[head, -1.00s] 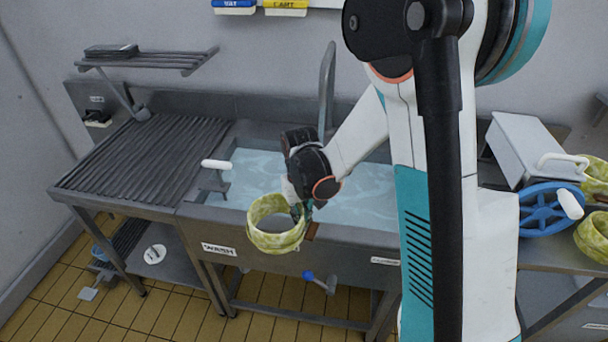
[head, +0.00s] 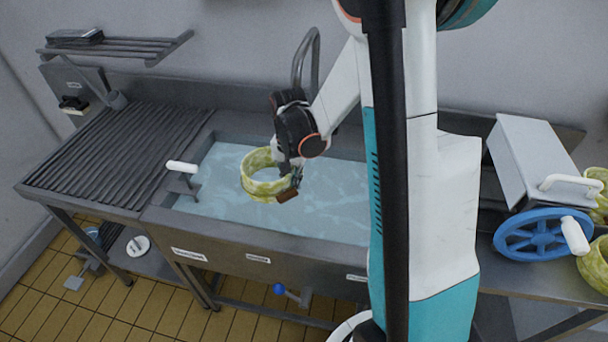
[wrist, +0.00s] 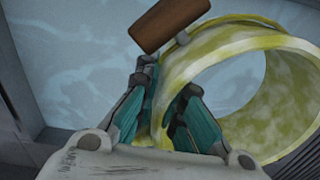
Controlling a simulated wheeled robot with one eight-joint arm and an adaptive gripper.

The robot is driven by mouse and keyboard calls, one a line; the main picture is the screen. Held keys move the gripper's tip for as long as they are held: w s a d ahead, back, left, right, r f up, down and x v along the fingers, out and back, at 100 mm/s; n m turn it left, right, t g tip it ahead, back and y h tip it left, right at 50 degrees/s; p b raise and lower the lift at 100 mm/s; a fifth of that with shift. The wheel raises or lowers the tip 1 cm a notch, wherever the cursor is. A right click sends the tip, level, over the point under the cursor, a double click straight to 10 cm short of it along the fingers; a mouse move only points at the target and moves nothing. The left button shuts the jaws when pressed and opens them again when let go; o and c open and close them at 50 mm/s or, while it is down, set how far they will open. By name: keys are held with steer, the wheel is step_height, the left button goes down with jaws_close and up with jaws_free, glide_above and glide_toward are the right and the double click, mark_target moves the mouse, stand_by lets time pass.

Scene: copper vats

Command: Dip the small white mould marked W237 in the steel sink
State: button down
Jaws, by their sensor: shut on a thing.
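My gripper (head: 288,170) is shut on the wall of a yellow-green, mottled ring mould (head: 252,182). The mould is open through the middle, and a brown block-like tag (head: 288,195) hangs at its side. In the wrist view the fingers (wrist: 163,118) pinch the mould's rim (wrist: 225,42), and the brown tag (wrist: 170,22) shows above them. I can read no W237 mark, and the mould looks yellowish rather than white. The steel sink (head: 330,238) holds pale blue water (head: 320,205). The mould appears to be above the water; its height over it is hard to tell.
A ribbed drainboard (head: 130,155) lies left of the sink, and a tap (head: 308,55) stands behind. A white-ended lever (head: 182,167) rises at the sink's left front. At right are a grey box (head: 535,160), a blue wheel (head: 540,238) and another yellowish mould (head: 597,262).

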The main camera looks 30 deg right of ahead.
steer(key=s+d+f+m+b, duration=0.1)
steer(key=d+f+m+b, duration=0.2)
steer(key=f+b, duration=0.9)
steer(key=shift+f, duration=2.9)
steer(key=shift+s, duration=0.1)
steer(key=shift+d, duration=0.15)
steer(key=shift+s+d, duration=0.3)
steer(key=shift+s, duration=0.1)
steer(key=shift+w+a, duration=0.15)
steer(key=shift+w+a, duration=0.3)
